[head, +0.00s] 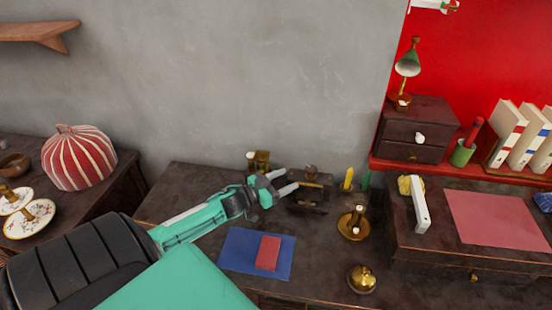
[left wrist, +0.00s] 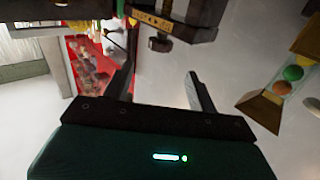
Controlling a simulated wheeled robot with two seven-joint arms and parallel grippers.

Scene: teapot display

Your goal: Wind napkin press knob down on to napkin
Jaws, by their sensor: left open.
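The napkin press (head: 310,195) is a dark, low block with small brass parts, standing near the back of the dark table. A small rounded brownish knob (head: 310,170) shows at its top. My left gripper (head: 287,180) is just left of the press, its two fingers open and pointing right towards it. Nothing shows between the fingers. In the left wrist view the open fingers reach up the picture, and a dark block with a brass plate (left wrist: 152,21), likely the press, is beyond them. I cannot make out a napkin in the press. My right gripper is not in view.
A brass-and-glass holder (head: 259,161) stands behind my left gripper. Right of the press are a yellow candle-like stick (head: 347,179), a brass stand (head: 354,224) and a brass bell (head: 362,279). A red booklet (head: 268,253) lies on a blue sheet (head: 235,250) in front.

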